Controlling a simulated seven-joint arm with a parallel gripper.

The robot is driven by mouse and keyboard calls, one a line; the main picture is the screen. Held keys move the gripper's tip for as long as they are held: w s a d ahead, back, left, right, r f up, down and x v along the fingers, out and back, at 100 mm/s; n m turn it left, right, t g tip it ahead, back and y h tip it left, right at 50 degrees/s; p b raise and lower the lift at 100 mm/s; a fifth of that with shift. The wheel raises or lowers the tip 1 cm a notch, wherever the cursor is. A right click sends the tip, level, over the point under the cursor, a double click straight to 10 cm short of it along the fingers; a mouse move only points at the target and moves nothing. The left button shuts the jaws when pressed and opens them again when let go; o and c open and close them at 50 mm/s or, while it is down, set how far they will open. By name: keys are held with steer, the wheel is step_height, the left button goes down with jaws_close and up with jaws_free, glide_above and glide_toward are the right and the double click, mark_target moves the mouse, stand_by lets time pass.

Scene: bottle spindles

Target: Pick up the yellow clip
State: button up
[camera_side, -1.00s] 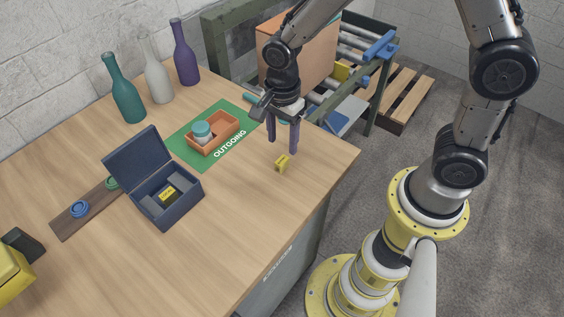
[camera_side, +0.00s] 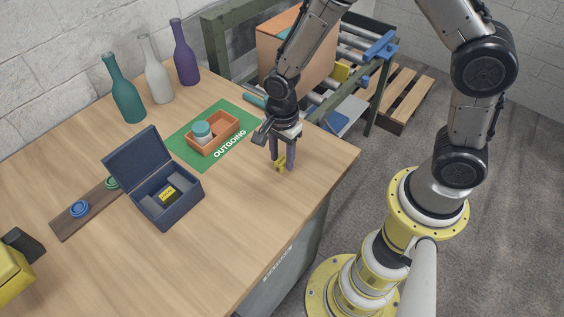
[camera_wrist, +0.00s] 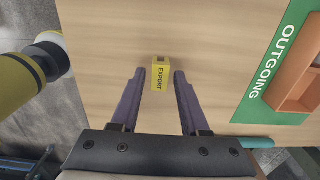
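The yellow clip (camera_side: 281,164) stands on the wooden table near its right edge, partly covered by my gripper in the side view. In the wrist view the clip (camera_wrist: 159,75) shows a yellow face with the word EXPORT and a dark mark. My gripper (camera_side: 283,168) points down at the clip with its two purple fingers apart. In the wrist view the fingertips of my gripper (camera_wrist: 159,72) lie on either side of the clip, with a small gap showing on each side. I cannot tell exactly how low the tips are.
A green OUTGOING mat (camera_side: 184,155) holds an orange tray (camera_side: 226,135) with a teal-lidded jar (camera_side: 202,131). An open dark blue box (camera_side: 186,203) holds a yellow-labelled block. Bottles (camera_side: 126,94) stand by the wall. Table (camera_side: 235,225) in front of the clip is clear.

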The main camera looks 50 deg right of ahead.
jaws_close()
steer(key=shift+r, duration=0.1)
